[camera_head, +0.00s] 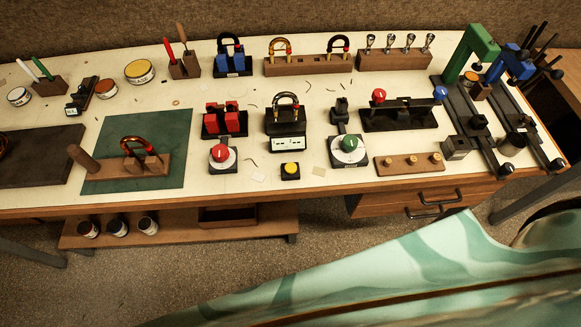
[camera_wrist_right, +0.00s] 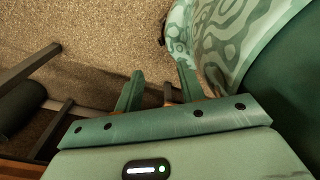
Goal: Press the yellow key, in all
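The yellow key (camera_head: 290,168) is a small round yellow button on a square black base. It sits near the front edge of the cream workbench, between the red-knob dial and the green dial. Nothing touches it. Whether it is pressed down cannot be told. My right gripper (camera_wrist_right: 157,85) shows in the right wrist view with its two green fingers apart and nothing between them. It is over the floor, away from the key. Neither gripper shows in the head view, and my left gripper is in no view.
A red-knob dial (camera_head: 221,157) stands left of the key and a green dial (camera_head: 348,149) right of it. A black scale (camera_head: 288,143) is just behind. A wooden strip with brass pegs (camera_head: 410,164) lies to the right. Tall green (camera_head: 470,52) and blue (camera_head: 513,64) clamps rise at far right.

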